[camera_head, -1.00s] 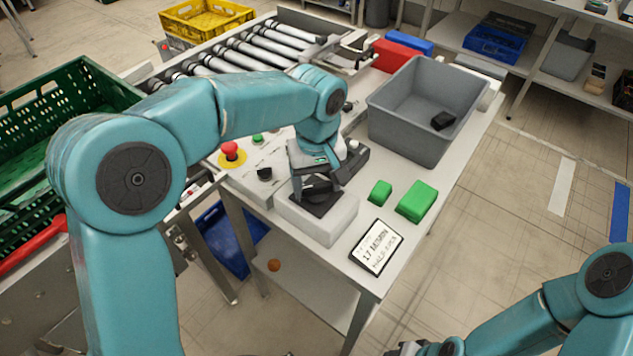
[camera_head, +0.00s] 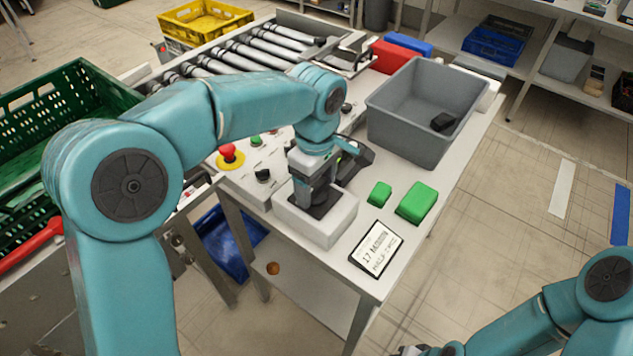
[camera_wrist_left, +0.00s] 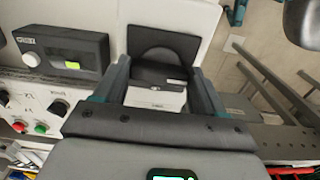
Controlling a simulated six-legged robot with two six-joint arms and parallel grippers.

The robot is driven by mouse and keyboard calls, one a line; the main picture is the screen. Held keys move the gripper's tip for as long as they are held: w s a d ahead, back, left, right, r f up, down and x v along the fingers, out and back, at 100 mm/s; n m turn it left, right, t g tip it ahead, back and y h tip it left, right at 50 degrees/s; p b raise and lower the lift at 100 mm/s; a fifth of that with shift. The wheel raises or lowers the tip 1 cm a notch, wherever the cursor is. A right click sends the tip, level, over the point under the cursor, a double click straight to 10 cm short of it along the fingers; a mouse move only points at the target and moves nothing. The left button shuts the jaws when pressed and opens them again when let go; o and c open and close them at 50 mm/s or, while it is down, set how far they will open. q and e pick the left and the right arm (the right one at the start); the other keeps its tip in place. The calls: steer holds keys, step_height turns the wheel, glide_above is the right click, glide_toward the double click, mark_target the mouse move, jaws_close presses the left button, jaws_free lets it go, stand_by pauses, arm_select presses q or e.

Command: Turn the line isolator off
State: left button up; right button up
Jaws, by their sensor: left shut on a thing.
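The line isolator is a pale grey box (camera_head: 318,229) at the near end of the bench, with a black rotary handle (camera_wrist_left: 158,76) on its top. My left gripper (camera_head: 314,192) points down onto the isolator and is shut on the handle. The gripper hides most of the handle in the head view. My right gripper (camera_head: 425,350) is only partly in view at the bottom edge, and its jaws cannot be made out.
A panel with a red stop button (camera_head: 228,152) and smaller knobs lies left of the isolator. Two green blocks (camera_head: 416,201) and a framed sign (camera_head: 375,249) are to its right. A grey bin (camera_head: 395,125) stands behind, with rollers (camera_head: 245,55) farther back.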

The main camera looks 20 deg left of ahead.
mark_target(315, 186)
arm_select(q)
steer(key=shift+w+a, duration=0.1)
steer(key=shift+a, duration=0.05)
steer(key=o, duration=1)
steer(key=shift+o, duration=0.2)
steer(key=shift+a, duration=0.1)
steer(key=shift+r, duration=0.15)
step_height(315, 186, up, 16)
steer(key=p, duration=0.2)
